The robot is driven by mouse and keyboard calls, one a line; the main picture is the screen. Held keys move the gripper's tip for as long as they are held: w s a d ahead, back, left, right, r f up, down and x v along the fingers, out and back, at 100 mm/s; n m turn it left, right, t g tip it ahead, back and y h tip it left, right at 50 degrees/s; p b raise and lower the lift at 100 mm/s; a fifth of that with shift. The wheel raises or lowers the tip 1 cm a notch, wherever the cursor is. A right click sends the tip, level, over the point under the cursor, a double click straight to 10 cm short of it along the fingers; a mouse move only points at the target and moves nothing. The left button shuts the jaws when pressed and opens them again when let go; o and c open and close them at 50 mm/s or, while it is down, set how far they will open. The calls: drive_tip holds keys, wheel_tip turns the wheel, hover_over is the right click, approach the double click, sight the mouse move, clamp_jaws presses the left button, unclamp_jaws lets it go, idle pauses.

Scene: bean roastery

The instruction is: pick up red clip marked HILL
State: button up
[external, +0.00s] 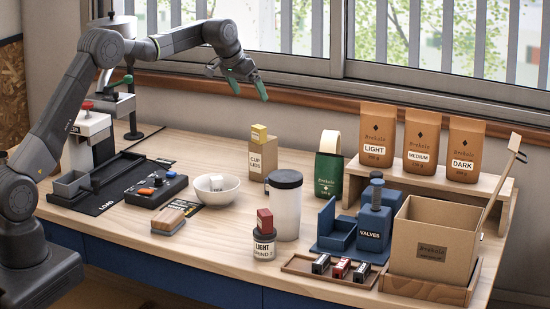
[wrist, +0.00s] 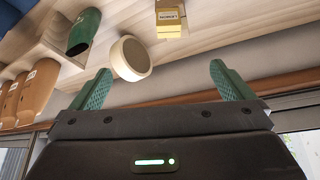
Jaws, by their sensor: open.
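A red clip (external: 340,268) lies in a shallow wooden tray (external: 300,272) at the front of the bench, between a dark clip (external: 320,264) on its left and another dark clip (external: 361,271) on its right. The markings on the clips are too small to read in the external view. My gripper (external: 248,90) is open and empty, high above the back of the bench near the window sill, far behind and to the left of the clips. In the wrist view my gripper (wrist: 160,72) has its green fingers spread apart with nothing between them. No clip shows in the wrist view.
Behind the tray stands a blue VALVES fixture (external: 370,232); a cardboard box (external: 420,238) is to its right.

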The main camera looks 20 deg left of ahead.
drive_tip(key=shift+c, duration=0.4)
drive_tip(key=c, duration=1.4)
